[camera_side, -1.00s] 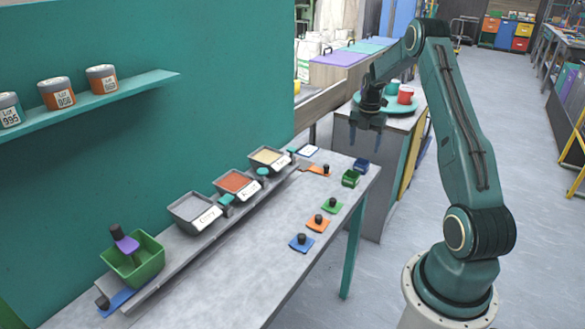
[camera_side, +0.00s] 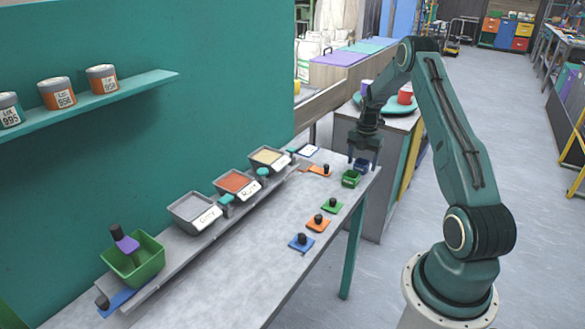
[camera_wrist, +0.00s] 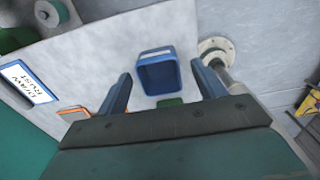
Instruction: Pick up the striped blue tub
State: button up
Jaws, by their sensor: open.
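The blue tub (camera_side: 362,164) stands at the far right end of the grey table, just behind a small green tub (camera_side: 351,178). In the wrist view the blue tub (camera_wrist: 157,71) shows from above as an open box with a pale line along its rim. My gripper (camera_side: 363,162) is open, low over the blue tub. In the wrist view its two fingers (camera_wrist: 162,82) lie left and right of the tub, with gaps on both sides. I cannot tell whether the fingertips reach below the rim. The green tub (camera_wrist: 170,102) is partly hidden by my gripper there.
Blue (camera_side: 301,242), orange (camera_side: 317,224) and green (camera_side: 332,205) scrapers lie along the table. Powder trays, such as the red-brown one (camera_side: 238,185), line the wall side. A labelled card (camera_wrist: 28,82) lies left of the tub. The table's middle is clear.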

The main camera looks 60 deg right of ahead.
jog(key=shift+f, duration=0.45)
jog(key=c, duration=1.1)
